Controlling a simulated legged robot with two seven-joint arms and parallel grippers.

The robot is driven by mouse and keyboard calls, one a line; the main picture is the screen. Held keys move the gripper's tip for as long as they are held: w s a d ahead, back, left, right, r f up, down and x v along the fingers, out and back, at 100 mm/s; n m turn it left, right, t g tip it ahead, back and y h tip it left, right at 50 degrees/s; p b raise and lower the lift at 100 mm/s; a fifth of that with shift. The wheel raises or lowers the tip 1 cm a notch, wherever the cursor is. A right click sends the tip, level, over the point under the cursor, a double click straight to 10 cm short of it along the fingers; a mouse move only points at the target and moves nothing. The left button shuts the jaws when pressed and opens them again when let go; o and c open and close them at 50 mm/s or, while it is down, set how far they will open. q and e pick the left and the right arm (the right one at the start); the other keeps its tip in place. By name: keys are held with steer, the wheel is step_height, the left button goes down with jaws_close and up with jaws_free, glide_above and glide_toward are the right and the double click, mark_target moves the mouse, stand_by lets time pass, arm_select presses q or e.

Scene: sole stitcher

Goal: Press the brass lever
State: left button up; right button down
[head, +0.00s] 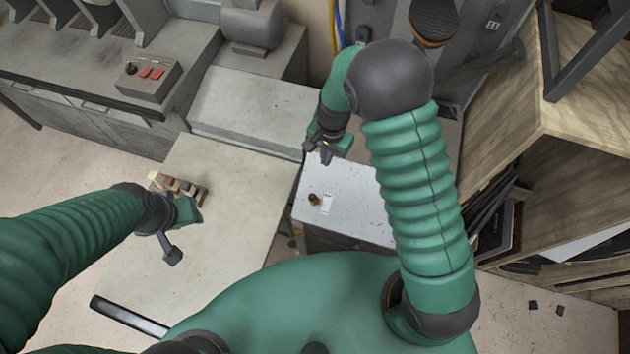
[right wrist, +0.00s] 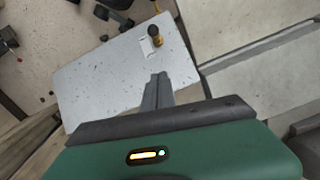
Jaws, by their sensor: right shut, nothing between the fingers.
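The brass lever (head: 313,199), a small brass piece with a dark knob, stands on top of a light grey box (head: 350,190) beside a white label. In the right wrist view the lever (right wrist: 156,38) shows beyond the fingertips, apart from them. My right gripper (head: 325,155) is shut and empty near the far edge of the box top, behind the lever. Its closed fingers also show in the right wrist view (right wrist: 158,82). My left gripper (head: 172,255) hangs over the pale table at the left, away from the lever; its finger opening is not clear.
A small rack of several blocks (head: 178,187) sits on the pale table (head: 235,210) beside my left gripper. A control box with red switches (head: 152,74) stands on the grey machine behind. Wooden shelving (head: 565,150) stands at the right. The box top around the lever is mostly clear.

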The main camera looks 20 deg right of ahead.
arm_select(q)
steer(key=shift+p+v, duration=0.95)
steer(key=shift+p, duration=0.05)
arm_select(e)
steer(key=s+a+f, duration=0.1)
steer(key=f, duration=0.4)
steer(key=s+a+f, duration=0.1)
steer(key=a+f, duration=0.1)
steer(key=f, duration=0.3)
steer(key=shift+s+a+f, duration=0.25)
steer(key=shift+s+f, duration=0.15)
arm_select(q)
steer(key=shift+w, duration=0.2)
